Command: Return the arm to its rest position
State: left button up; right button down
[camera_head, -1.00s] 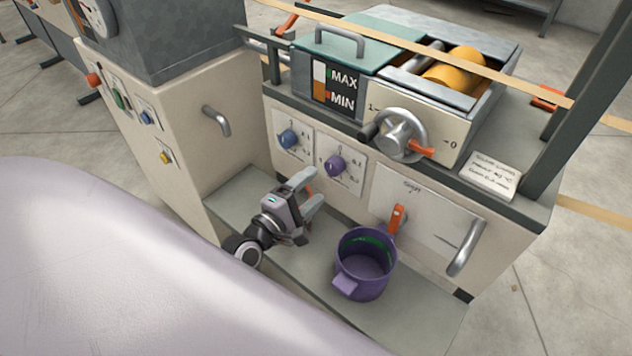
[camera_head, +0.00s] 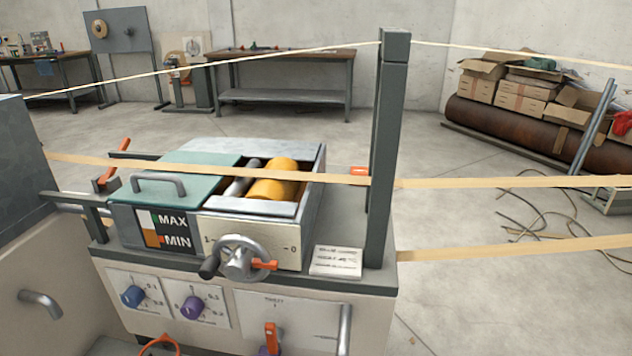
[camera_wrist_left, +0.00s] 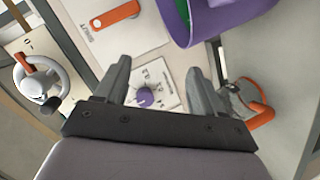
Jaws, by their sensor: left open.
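My left gripper (camera_wrist_left: 159,72) shows in the left wrist view, its two grey fingers apart with nothing between them. Beyond the fingers is the front panel with the purple knob (camera_wrist_left: 145,97). A purple cup (camera_wrist_left: 225,22), green inside, is cut off by the top edge of that view. An orange lever (camera_wrist_left: 115,16) on its plate is at the upper left. In the head view my left gripper is not visible. My right gripper is in neither view.
The machine has a teal lid (camera_head: 190,178), orange roller (camera_head: 278,178), handwheel (camera_head: 238,260) and blue knob (camera_head: 133,296). A dark post (camera_head: 382,150) and pale bands (camera_head: 480,184) cross the space. An orange loop (camera_wrist_left: 262,116) lies right of my fingers.

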pick_arm(q)
jog(key=s+d+f+m+g+y, duration=0.1)
jog(key=s+f+m+g+y, duration=0.15)
jog(key=s+m, duration=0.7)
notch_tip(320, 180, up, 13)
jog(key=a+m+g+p, duration=0.1)
jog(key=p, duration=1.5)
jog(key=shift+s+a+f, duration=0.15)
jog(key=shift+a, duration=0.1)
